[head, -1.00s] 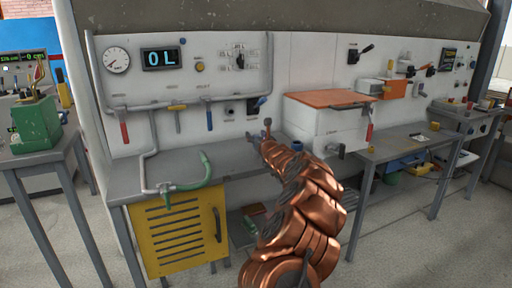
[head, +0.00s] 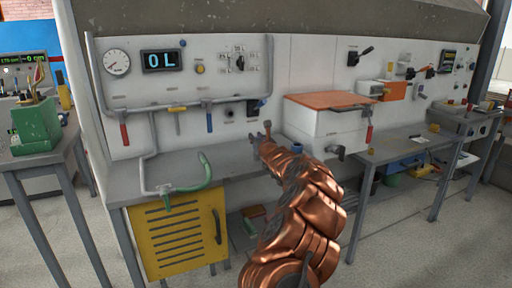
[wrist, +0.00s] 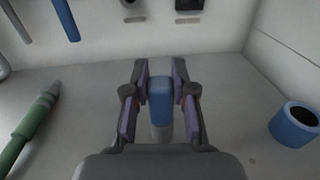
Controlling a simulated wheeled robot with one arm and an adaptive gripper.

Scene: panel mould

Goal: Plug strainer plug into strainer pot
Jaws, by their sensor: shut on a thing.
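My gripper (wrist: 160,88) is shut on a short cylinder with a blue upper part and a grey lower part, which looks like the strainer plug (wrist: 160,92). The purple finger pads are on either side of it. A blue pot with a dark round opening, which looks like the strainer pot (wrist: 293,124), is on the bench at the right in the wrist view, apart from the plug. In the head view my gripper (head: 262,132) is above the bench near the back panel. A blue bit of the pot shows just right of it (head: 297,148).
A green-handled hose (head: 190,182) with grey pipe is at the bench's left; its green part shows in the wrist view (wrist: 35,130). Coloured valve levers hang from the pipe on the panel. A white box with an orange lid (head: 325,100) stands to the right.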

